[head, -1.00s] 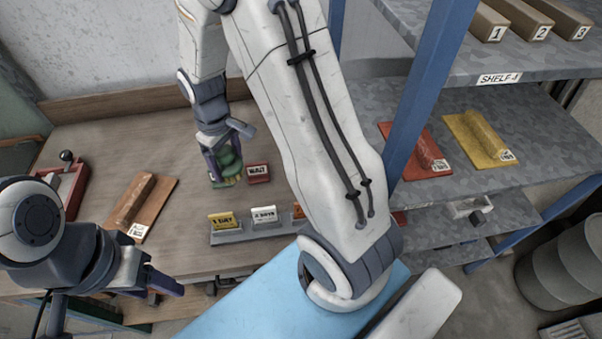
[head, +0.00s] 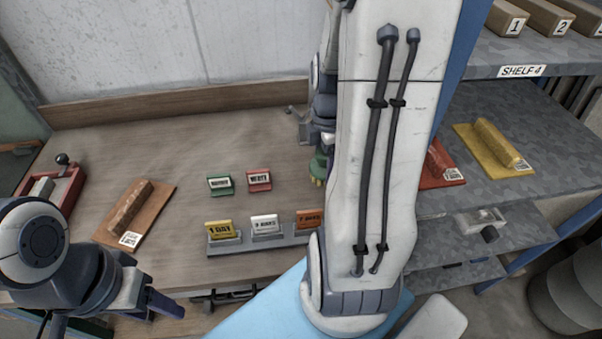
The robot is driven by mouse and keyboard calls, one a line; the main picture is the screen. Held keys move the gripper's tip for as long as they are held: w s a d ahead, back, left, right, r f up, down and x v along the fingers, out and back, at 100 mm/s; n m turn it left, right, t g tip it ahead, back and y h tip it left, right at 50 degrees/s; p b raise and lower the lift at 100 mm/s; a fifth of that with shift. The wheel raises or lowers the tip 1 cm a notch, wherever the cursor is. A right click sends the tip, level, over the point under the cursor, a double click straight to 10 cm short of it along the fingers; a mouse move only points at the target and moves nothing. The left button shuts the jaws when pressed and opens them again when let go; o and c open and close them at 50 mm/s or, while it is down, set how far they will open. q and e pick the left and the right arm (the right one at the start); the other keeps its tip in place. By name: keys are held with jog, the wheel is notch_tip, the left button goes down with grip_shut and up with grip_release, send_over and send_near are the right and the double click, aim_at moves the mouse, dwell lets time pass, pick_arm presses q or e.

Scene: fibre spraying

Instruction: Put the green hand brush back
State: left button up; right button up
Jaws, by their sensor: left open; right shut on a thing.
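My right gripper (head: 322,140) is near the back of the workbench, mostly hidden behind my own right arm. It is shut on the green hand brush (head: 317,168), of which only a small green part with a yellowish lower edge shows beside the arm. I cannot tell whether the brush touches the bench. My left gripper (head: 160,298) is open and empty at the lower left, over the bench's front edge.
A brown block on a board (head: 133,212) and a red box (head: 58,187) are left. The shelf unit (head: 500,120) at right holds red and yellow blocks.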

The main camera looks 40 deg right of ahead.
send_over(300, 181)
notch_tip(300, 181, down, 5)
jog(key=shift+s+r+p, duration=0.15)
jog(key=shift+r+p, duration=0.05)
jog(key=shift+p, duration=0.25)
notch_tip(300, 181, down, 4)
jog(key=shift+r+p, duration=0.1)
jog(key=shift+p, duration=0.2)
jog(key=shift+f, duration=0.2)
jog(key=shift+f, duration=0.2)
jog(key=o, duration=1)
jog(key=shift+o, duration=0.2)
